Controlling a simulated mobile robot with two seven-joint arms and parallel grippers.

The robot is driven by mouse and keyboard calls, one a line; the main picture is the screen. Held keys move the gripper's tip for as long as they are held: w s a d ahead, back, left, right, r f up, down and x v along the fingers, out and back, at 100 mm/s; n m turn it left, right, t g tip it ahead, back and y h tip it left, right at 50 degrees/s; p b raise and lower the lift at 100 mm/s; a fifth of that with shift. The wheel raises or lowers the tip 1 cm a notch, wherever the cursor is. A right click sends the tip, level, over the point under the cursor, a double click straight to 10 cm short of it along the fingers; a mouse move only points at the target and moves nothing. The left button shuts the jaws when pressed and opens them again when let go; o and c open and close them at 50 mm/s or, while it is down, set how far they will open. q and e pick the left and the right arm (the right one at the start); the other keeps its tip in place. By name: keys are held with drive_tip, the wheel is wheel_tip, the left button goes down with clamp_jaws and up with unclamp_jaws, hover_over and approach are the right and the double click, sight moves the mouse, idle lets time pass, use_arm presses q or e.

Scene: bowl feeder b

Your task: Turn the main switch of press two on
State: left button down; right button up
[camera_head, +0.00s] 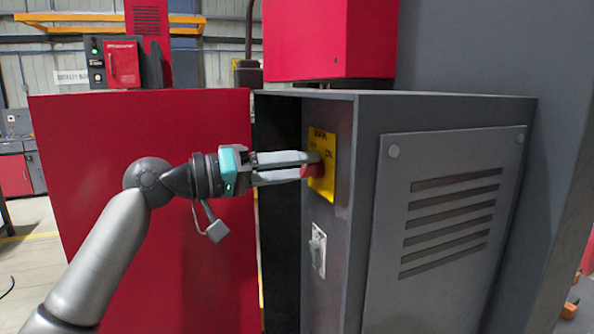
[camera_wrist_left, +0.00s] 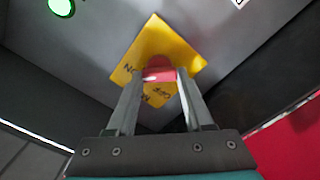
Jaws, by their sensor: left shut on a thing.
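The main switch is a red knob (camera_head: 312,171) on a yellow plate (camera_head: 329,150) on the side of a dark grey cabinet (camera_head: 345,120). The plate carries dark lettering, including "ON". My left gripper (camera_head: 308,166) reaches in from the left, level, with its two fingers closed around the red knob. In the left wrist view the knob (camera_wrist_left: 159,74) sits between the fingertips, in front of the yellow plate (camera_wrist_left: 180,50). The fingers hide part of the knob, so its exact setting is hard to read. My right gripper is not in view.
A large red panel (camera_head: 100,120) stands left of the cabinet, behind my left arm. A green light (camera_wrist_left: 62,6) shows in the left wrist view.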

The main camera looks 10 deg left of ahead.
use_arm(q)
drive_tip(key=shift+f, duration=0.1)
idle(0.3)
drive_tip(key=shift+c, duration=1.4)
unclamp_jaws()
drive_tip(key=shift+a, duration=0.1)
drive_tip(key=b+v, duration=0.3)
drive_tip(key=v, duration=1.2)
drive_tip(key=shift+b, duration=0.3)
drive_tip(key=shift+s, duration=0.15)
